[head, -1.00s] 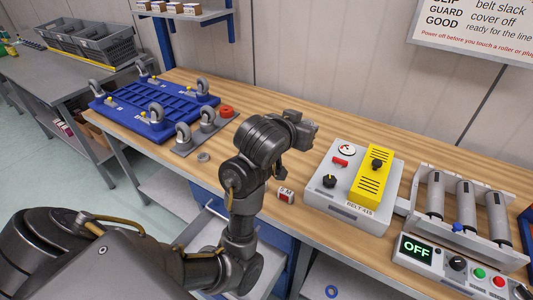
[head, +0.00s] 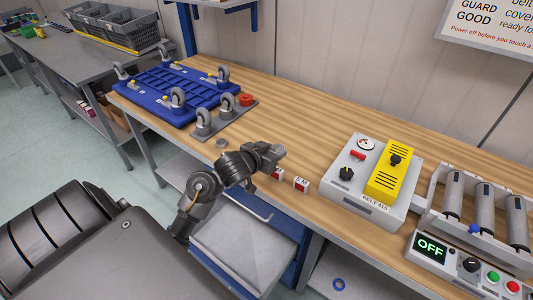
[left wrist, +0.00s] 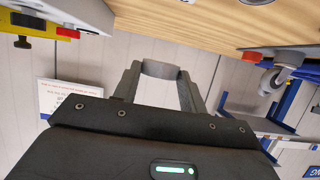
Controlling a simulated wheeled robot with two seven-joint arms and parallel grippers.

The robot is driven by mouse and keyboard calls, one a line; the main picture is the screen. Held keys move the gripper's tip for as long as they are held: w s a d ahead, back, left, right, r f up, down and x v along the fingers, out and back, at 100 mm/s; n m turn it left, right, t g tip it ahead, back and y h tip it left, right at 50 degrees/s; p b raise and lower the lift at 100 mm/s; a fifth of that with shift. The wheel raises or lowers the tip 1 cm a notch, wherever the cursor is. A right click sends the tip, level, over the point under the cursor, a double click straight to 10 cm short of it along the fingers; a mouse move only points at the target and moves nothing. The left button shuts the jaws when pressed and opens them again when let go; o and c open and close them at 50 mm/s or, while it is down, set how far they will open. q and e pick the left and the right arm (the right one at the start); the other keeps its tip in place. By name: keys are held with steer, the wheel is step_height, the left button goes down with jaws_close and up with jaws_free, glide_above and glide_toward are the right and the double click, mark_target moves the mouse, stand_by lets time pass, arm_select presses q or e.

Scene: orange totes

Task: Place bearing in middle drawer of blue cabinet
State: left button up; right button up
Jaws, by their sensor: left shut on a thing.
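My left gripper (head: 277,152) is over the front part of the wooden bench. In the left wrist view it is shut on a grey ring-shaped bearing (left wrist: 160,70), held between the fingertips. In the head view the bearing is hidden or too small to tell. The blue cabinet (head: 293,262) stands under the bench. One grey drawer (head: 240,250) of it is pulled out, below and left of the gripper; which level it is, I cannot tell. My right gripper is not in view.
Two small red-and-white items (head: 301,184) stand near the gripper. A small grey ring (head: 221,143) lies by the castors. A blue dolly (head: 180,95) is at the left, a grey control box (head: 372,190) at the right. A blue ring (head: 339,284) lies on the lower shelf.

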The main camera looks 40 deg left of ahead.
arm_select(q)
steer(key=w+a+f, duration=0.1)
steer(key=a+f, duration=0.1)
steer(key=w+a+f, duration=0.2)
steer(key=a+f, duration=0.1)
steer(key=w+a+f, duration=0.2)
steer(key=a, duration=0.1)
steer(key=shift+a+f, duration=0.2)
steer(key=shift+f, duration=0.15)
steer(key=shift+w+a+f+p, duration=0.15)
steer(key=shift+f+p, duration=0.45)
steer(key=shift+f, duration=1.15)
steer(key=shift+f, duration=0.15)
steer(key=o, duration=1.1)
